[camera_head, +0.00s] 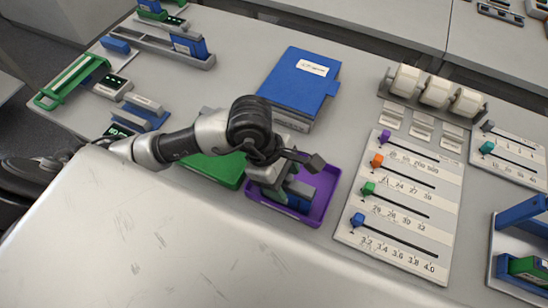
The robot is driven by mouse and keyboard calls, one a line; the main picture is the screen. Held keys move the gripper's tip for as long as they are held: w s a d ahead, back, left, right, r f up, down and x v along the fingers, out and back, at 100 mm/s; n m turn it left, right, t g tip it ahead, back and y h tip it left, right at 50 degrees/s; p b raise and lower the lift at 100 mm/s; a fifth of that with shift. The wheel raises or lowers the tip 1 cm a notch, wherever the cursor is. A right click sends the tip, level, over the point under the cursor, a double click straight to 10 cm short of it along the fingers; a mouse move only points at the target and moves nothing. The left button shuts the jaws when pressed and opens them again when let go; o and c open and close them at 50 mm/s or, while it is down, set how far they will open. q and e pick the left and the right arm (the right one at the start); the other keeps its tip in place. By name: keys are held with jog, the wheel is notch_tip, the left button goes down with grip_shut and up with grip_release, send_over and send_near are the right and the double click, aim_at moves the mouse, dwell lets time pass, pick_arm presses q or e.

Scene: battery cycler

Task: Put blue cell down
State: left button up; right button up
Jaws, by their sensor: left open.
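A blue cell (322,186) lies in the purple tray (318,218) near the middle of the table. It is partly hidden by my left gripper (297,190), which is over the tray. The gripper's jaws are open around or just beside the cell; I cannot tell whether they touch it. The arm comes in from the left. My right gripper is not in view.
A green tray (222,172) adjoins the purple one on the left, and a large blue box (300,80) stands behind. A slider panel (400,205) is at right, with white knobs (435,92) behind it. Racks and small green-display devices stand at left.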

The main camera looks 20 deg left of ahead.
pick_arm(q)
jog(key=b+v, duration=0.1)
jog(key=v, duration=0.8)
jog(key=shift+a+r+b, duration=0.15)
jog(key=shift+r+b, duration=0.2)
jog(key=shift+b, duration=0.05)
jog(key=shift+a+r, duration=0.2)
jog(key=shift+r, duration=0.3)
jog(key=shift+s, duration=0.1)
